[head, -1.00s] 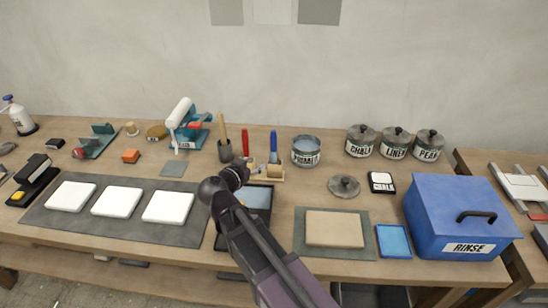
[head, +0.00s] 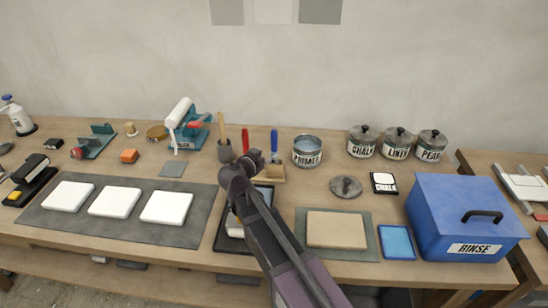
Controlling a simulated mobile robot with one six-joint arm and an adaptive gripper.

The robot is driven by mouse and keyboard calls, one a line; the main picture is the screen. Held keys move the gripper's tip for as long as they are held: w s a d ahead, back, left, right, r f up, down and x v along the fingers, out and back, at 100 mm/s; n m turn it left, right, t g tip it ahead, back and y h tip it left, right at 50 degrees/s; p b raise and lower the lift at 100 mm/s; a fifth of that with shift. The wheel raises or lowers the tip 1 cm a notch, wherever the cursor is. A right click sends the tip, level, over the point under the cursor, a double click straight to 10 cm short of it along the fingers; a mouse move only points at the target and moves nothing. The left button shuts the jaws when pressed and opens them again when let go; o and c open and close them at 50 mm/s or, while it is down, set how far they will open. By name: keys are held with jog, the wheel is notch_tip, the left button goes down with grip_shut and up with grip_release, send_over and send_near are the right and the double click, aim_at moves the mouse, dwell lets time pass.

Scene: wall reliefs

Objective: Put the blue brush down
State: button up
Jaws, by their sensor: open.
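The blue brush (head: 274,142) stands upright, its blue handle pointing up, at a small wooden holder (head: 274,175). Its lower end is hidden, so I cannot tell how it sits there. A red brush (head: 245,139) stands upright just to its left, its lower part behind my gripper. My gripper (head: 258,158) is open, between the two handles and in front of them, close to the left of the blue brush. I cannot tell whether it touches the brush. My arm covers part of the dark tray (head: 222,238) in front.
A pigment tin (head: 307,151) stands close to the right of the holder. A cup with a wooden-handled tool (head: 225,152) stands to the left. A loose lid (head: 346,187), a tan slab (head: 336,229) and a blue rinse box (head: 466,220) are further right.

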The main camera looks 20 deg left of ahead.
aim_at(273, 150)
jog(key=shift+w+f, duration=0.1)
jog(key=shift+w, duration=0.2)
jog(key=shift+w+d, duration=0.1)
jog(key=shift+b+x, duration=0.65)
jog(key=shift+x, duration=1.9)
jog(key=shift+c, duration=0.2)
grip_shut()
